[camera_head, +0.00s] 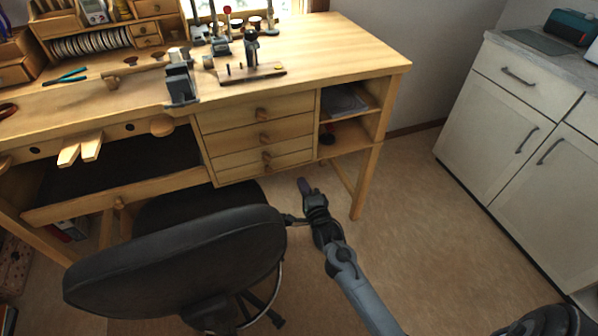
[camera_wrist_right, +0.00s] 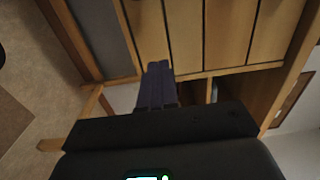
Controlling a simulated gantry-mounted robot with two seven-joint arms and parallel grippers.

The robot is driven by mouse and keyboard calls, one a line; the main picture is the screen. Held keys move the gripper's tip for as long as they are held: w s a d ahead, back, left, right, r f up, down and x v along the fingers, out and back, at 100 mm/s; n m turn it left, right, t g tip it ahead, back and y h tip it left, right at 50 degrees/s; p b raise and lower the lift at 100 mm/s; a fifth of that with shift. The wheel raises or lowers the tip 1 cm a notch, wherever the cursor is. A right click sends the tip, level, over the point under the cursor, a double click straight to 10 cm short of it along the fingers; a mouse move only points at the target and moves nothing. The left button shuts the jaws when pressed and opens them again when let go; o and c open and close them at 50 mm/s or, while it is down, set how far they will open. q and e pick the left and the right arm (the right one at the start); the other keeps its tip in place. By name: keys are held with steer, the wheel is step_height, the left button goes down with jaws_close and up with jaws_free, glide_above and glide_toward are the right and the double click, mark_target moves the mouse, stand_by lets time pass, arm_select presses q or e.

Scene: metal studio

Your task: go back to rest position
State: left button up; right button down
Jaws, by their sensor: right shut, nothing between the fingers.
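My right gripper (camera_head: 305,187) is low in front of the workbench, just right of the black chair, with its arm coming up from the bottom right. Its fingers are together with nothing between them. In the right wrist view the shut fingers (camera_wrist_right: 158,85) point toward the bench's drawer fronts (camera_wrist_right: 215,35). It looks apart from the bench, though the exact gap is hard to judge. My left gripper does not show in either view.
The wooden workbench (camera_head: 330,50) has drawers and an open shelf at its right end. The black chair (camera_head: 180,255) stands close to my right gripper's left side. Tools sit on the benchtop. White cabinets (camera_head: 510,120) stand at right, with clear floor (camera_head: 420,220) between.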

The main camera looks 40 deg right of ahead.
steer(key=s+a+r+n+g+y+p, duration=0.2)
steer(key=s+a+r+n+g+p, duration=0.15)
steer(key=s+a+n, duration=0.55)
steer(key=s+a+r+n+g+y+p, duration=0.25)
steer(key=s+a+n+g+p, duration=0.35)
steer(key=s, duration=0.6)
steer(key=s+a+r+n+g+y+p, duration=0.1)
steer(key=s+a+r+n+g+y, duration=0.15)
steer(key=s+a+n, duration=0.5)
step_height(320, 180, up, 38)
steer(key=s+d+n+g+p, duration=0.1)
steer(key=s+d+n+p, duration=0.1)
steer(key=p, duration=3.6)
steer(key=shift+s+d+f, duration=0.2)
steer(key=shift+s+d, duration=0.05)
steer(key=shift+s, duration=0.2)
